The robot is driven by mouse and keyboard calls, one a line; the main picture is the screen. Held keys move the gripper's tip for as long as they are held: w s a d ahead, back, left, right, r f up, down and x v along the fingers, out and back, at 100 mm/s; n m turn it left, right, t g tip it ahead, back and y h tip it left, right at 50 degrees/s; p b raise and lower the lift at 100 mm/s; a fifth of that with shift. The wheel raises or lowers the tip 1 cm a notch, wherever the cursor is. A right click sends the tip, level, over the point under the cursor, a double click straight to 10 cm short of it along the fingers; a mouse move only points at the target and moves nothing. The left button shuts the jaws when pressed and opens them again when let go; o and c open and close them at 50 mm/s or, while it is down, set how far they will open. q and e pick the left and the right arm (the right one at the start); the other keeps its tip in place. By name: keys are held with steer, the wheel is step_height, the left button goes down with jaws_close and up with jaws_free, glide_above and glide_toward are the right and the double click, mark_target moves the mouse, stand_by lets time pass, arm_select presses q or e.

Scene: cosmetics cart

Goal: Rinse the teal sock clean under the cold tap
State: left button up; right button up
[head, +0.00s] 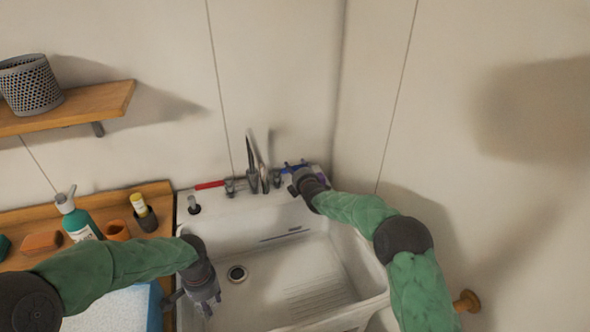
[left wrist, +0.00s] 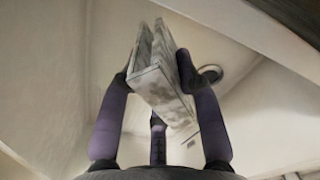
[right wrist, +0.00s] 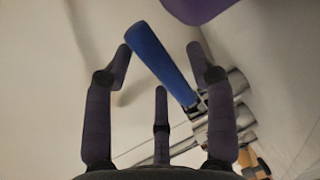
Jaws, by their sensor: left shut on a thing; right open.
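My left gripper (head: 204,298) is low over the left side of the sink. In the left wrist view it is shut on a folded, mottled grey-white piece (left wrist: 160,88); no teal shows on it, so I cannot tell whether it is the sock. My right gripper (head: 298,172) is at the back right corner of the sink, by the blue tap handle (right wrist: 160,62). In the right wrist view its fingers are open on either side of the handle, with gaps showing. The spout (head: 262,162) stands at the back, left of my right gripper. No water stream is visible.
The white sink (head: 285,245) has a drain (head: 237,273) at left. A red tap handle (head: 209,185) is left of the spout. A purple thing (right wrist: 195,8) is near the blue handle.

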arm_select(q)
steer(key=shift+f, duration=0.2)
arm_select(e)
steer(key=shift+x, duration=0.8)
jaws_close()
arm_select(q)
steer(key=shift+r, duration=0.1)
